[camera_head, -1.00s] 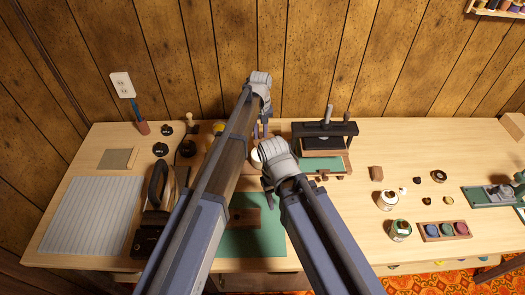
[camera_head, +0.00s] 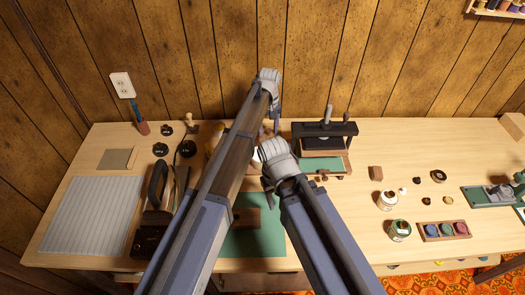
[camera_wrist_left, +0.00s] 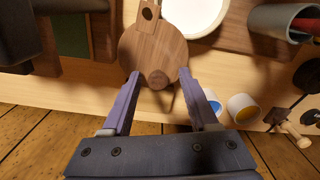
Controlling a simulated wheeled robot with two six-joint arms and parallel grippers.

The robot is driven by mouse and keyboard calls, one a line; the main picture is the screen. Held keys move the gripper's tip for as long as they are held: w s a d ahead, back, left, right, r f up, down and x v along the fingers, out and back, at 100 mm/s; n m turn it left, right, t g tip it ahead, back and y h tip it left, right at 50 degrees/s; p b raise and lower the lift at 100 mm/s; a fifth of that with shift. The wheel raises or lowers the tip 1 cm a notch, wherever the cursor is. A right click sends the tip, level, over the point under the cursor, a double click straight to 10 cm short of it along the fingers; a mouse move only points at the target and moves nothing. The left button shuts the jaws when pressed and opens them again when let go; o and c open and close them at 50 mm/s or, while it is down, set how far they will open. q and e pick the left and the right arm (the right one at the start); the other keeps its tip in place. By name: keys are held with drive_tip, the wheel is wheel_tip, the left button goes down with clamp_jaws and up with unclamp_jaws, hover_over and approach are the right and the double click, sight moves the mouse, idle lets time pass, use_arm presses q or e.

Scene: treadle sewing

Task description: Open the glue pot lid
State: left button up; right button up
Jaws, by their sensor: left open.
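In the head view my left gripper (camera_head: 268,122) points down near the back of the table, and the arms hide the lid. My right gripper (camera_head: 274,192) is over the table's middle, its jaws mostly hidden.
A white round dish (camera_wrist_left: 192,14) is beside the lid. A black press (camera_head: 325,135) stands right of my arms. An iron (camera_head: 158,190) is at left.

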use_arm(q)
drive_tip(key=shift+r+p, duration=3.4)
drive_tip(key=shift+r, duration=0.15)
use_arm(e)
wheel_tip(320, 180, up, 7)
use_arm(q)
drive_tip(key=shift+f, duration=0.1)
drive_tip(key=shift+s, duration=0.1)
use_arm(e)
drive_tip(key=shift+s+f, duration=0.1)
